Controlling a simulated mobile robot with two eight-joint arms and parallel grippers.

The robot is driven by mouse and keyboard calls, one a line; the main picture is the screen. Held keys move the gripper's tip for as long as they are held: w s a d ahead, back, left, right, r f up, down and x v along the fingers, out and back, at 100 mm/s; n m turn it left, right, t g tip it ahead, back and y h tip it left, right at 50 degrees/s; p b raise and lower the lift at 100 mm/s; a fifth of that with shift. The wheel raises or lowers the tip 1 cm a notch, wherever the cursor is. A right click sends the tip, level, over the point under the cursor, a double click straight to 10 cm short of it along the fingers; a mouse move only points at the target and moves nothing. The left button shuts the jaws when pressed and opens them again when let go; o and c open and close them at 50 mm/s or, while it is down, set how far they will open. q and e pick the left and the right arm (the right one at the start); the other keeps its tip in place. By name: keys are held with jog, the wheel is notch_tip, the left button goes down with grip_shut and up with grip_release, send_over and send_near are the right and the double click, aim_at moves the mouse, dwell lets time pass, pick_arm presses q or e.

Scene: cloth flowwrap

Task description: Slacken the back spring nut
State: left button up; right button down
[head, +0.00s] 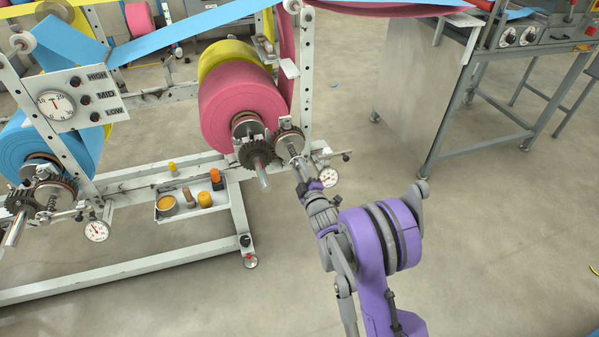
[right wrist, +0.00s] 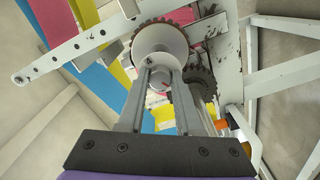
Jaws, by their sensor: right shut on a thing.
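My right gripper (head: 299,166) comes up from the lower right in the head view to the brake beside the pink roll (head: 240,108). It is shut on the back spring nut, which its fingers mostly hide. The spring (head: 292,149) and brake disc (head: 287,137) show just behind the fingertips. In the right wrist view the fingers (right wrist: 159,82) close around the small grey nut (right wrist: 158,74), with the round disc (right wrist: 160,44) beyond it. A second spring (head: 52,203) sits on the blue roll's brake at the left. My left gripper is not in view.
A dial gauge (head: 328,177) hangs right beside my gripper. A toothed gear and shaft (head: 255,155) lie just left of it. A tray (head: 176,211) with small parts is on the lower frame. A grey machine table (head: 480,70) stands right; the floor between is clear.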

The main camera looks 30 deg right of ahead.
jog(key=n+b, duration=0.2)
jog(key=n, duration=0.2)
jog(key=shift+f, duration=0.1)
jog(key=shift+n+b, duration=0.75)
jog(key=shift+n, duration=0.95)
jog(key=c, duration=0.6)
grip_release()
jog(key=p+v, duration=0.1)
jog(key=v, duration=1)
jog(key=shift+w, duration=0.1)
